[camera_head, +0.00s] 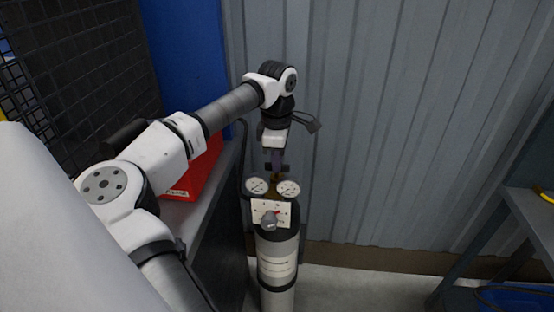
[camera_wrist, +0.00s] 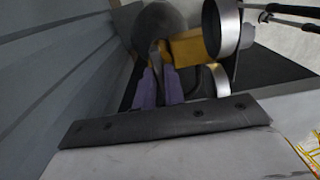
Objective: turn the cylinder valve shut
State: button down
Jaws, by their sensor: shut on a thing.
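The gas cylinder (camera_head: 278,272) stands upright on the floor, with a dark shoulder and a pale label. Its brass valve (camera_head: 275,178) is at the top, behind two round white gauges; the brass body also shows in the wrist view (camera_wrist: 195,47). My gripper (camera_head: 277,164) points down over the valve from above. In the wrist view its two purple fingers (camera_wrist: 159,80) are close together, shut on the valve beside the brass body. The gripped part is mostly hidden by the fingers. A grey rounded shape (camera_wrist: 160,22) lies just past the fingertips.
A regulator panel with a grey knob (camera_head: 269,219) hangs below the gauges. A red box (camera_head: 198,178) sits on the dark bench at left. A corrugated wall (camera_head: 400,130) rises close behind. A metal shelf (camera_head: 530,218) stands right, with clear floor between.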

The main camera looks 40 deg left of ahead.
jog(key=c, duration=1.5)
grip_release()
jog(key=shift+r, duration=0.1)
notch_tip(320, 180, up, 14)
jog(key=shift+f+b, duration=0.15)
jog(key=shift+b, duration=0.5)
